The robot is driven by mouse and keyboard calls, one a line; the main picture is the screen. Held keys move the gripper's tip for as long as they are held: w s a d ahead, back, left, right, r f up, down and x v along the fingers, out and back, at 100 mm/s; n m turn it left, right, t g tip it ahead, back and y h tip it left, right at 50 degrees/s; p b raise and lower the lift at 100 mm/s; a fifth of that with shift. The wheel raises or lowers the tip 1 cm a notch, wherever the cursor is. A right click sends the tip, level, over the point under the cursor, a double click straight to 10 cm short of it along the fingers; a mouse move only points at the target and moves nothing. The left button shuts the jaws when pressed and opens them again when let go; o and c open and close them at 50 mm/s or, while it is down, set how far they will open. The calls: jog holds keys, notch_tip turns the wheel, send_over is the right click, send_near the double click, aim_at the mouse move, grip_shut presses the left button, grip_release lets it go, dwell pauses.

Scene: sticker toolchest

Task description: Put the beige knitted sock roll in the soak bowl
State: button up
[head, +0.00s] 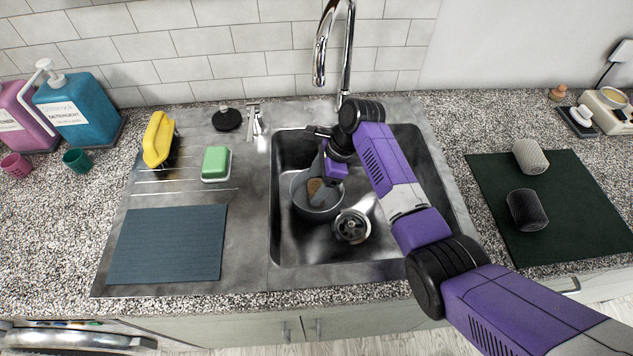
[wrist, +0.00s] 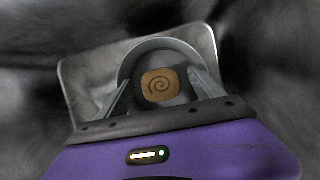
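A tan-beige roll (head: 315,188) lies in the grey soak bowl (head: 327,212), which stands in the sink. In the wrist view its end (wrist: 160,86) shows a dark spiral, and the bowl's rim (wrist: 166,43) curves behind it. My gripper (head: 322,172) is low over the bowl. In the wrist view its two grey fingers (wrist: 160,90) stand apart on either side of the roll, with gaps visible between them and it. The knit is too small to make out.
A pale roll (head: 531,157) and a dark roll (head: 527,209) lie on the dark green mat (head: 590,190) at the right. A metal drain (head: 352,226) is beside the bowl. The tall tap (head: 346,50) rises behind my arm. The sink's walls (head: 274,200) surround the bowl.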

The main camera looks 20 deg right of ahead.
jog(key=shift+r, duration=0.1)
dwell(0.6)
notch_tip(320, 180, up, 7)
jog(key=p, duration=0.8)
